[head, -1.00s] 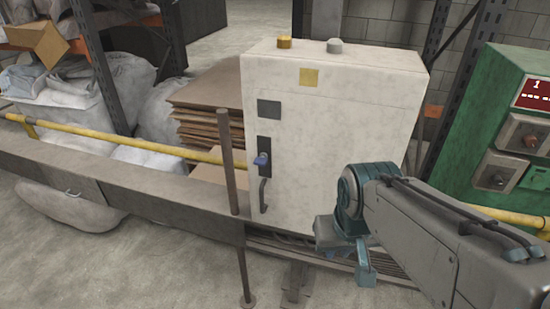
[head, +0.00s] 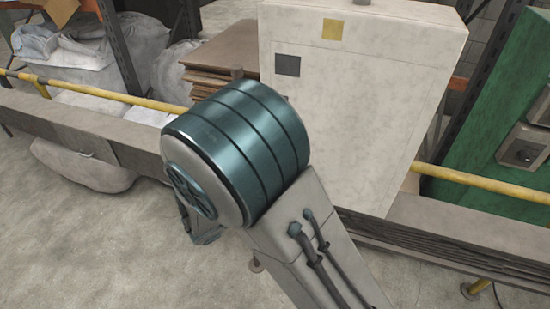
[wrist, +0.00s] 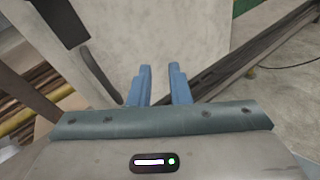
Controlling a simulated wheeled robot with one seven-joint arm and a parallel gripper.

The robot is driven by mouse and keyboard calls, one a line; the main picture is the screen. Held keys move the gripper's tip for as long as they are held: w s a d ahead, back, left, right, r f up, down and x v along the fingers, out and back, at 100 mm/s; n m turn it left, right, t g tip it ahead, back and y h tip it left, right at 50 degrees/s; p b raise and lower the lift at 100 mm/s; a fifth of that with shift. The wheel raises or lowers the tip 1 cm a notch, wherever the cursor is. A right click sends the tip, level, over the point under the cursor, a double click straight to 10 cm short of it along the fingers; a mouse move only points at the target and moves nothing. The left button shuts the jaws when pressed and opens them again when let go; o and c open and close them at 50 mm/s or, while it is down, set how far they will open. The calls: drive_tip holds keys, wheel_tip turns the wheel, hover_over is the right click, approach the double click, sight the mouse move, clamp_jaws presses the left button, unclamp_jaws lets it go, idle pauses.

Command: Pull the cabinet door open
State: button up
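The pale cabinet (head: 385,120) stands in the middle right of the head view, its front with a yellow label and a dark plate. Its door looks shut where it shows. My arm covers the handle and lock area in the head view. In the wrist view the dark bar handle (wrist: 98,72) is left of my fingers, with the black lock plate (wrist: 58,20) above it. My gripper (wrist: 159,72) is open, with an empty gap between its blue fingers. The fingers point at the pale door (wrist: 160,35), and the handle is outside the gap.
Stacked brown boards (head: 225,50) stand left of the cabinet. A green machine (head: 505,110) is at the right. Concrete floor is clear at the lower left.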

drive_tip(key=a+f+n+t+y, duration=0.2)
drive_tip(key=a+n+t+y, duration=0.1)
drive_tip(key=a+n+t, duration=0.4)
drive_tip(key=w+d, duration=0.2)
drive_tip(key=w, duration=0.2)
drive_tip(key=w+d+m+g, duration=0.1)
drive_tip(key=w+d, duration=0.1)
drive_tip(key=w, duration=0.2)
drive_tip(key=w+d+g, duration=0.1)
drive_tip(key=w, duration=0.3)
drive_tip(key=shift+d+r+p, duration=0.15)
drive_tip(key=shift+d+p, duration=0.2)
drive_tip(key=shift+d, duration=0.05)
clamp_jaws()
